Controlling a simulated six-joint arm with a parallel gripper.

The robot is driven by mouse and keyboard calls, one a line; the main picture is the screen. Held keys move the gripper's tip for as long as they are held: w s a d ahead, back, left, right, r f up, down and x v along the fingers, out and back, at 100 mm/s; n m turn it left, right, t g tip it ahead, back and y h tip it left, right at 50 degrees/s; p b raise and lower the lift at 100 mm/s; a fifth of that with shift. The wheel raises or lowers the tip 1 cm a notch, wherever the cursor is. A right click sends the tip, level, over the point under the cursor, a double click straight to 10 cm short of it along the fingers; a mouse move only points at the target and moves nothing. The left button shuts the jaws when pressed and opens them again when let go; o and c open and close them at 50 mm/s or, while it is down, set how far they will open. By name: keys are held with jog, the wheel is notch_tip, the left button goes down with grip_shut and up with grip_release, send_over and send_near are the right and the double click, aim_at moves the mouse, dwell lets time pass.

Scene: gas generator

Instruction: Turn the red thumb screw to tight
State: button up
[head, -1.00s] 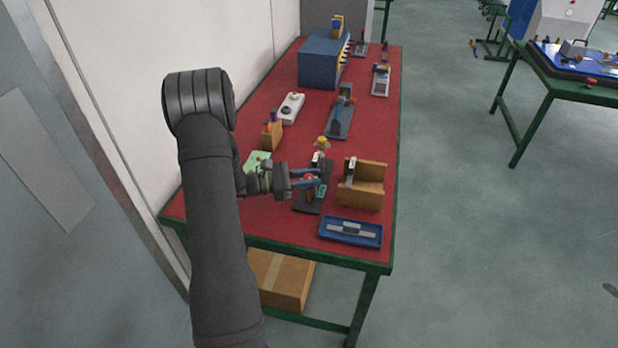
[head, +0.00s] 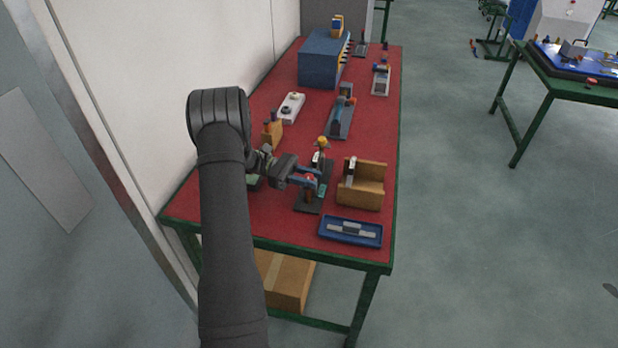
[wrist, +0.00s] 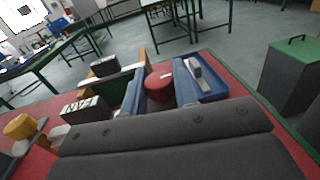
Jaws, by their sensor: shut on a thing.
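The red thumb screw (head: 310,177) is on a small dark-based fixture (head: 303,207) near the front of the red-topped table. In the wrist view its round red head (wrist: 159,83) shows between my blue fingers. My gripper (head: 308,181) comes from the left and is shut on the screw's head. The fingers partly hide the screw in the head view. Its thread and how far it is seated cannot be seen.
A wooden holder (head: 372,198) stands close to the right of the fixture. A blue tray (head: 336,238) with grey pieces lies in front. A yellow knob (head: 322,142) is just behind. A blue box (head: 318,70) stands at the table's far end.

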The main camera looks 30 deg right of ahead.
aim_at(309, 176)
dwell(0.3)
jog(key=o, duration=1)
jog(key=shift+c, duration=0.2)
jog(key=shift+r, duration=0.6)
notch_tip(309, 176, up, 3)
jog(key=shift+r, duration=0.15)
jog(key=s+d+r, duration=0.4)
jog(key=s+r, duration=0.2)
jog(key=s, duration=0.5)
jog(key=shift+r, duration=0.25)
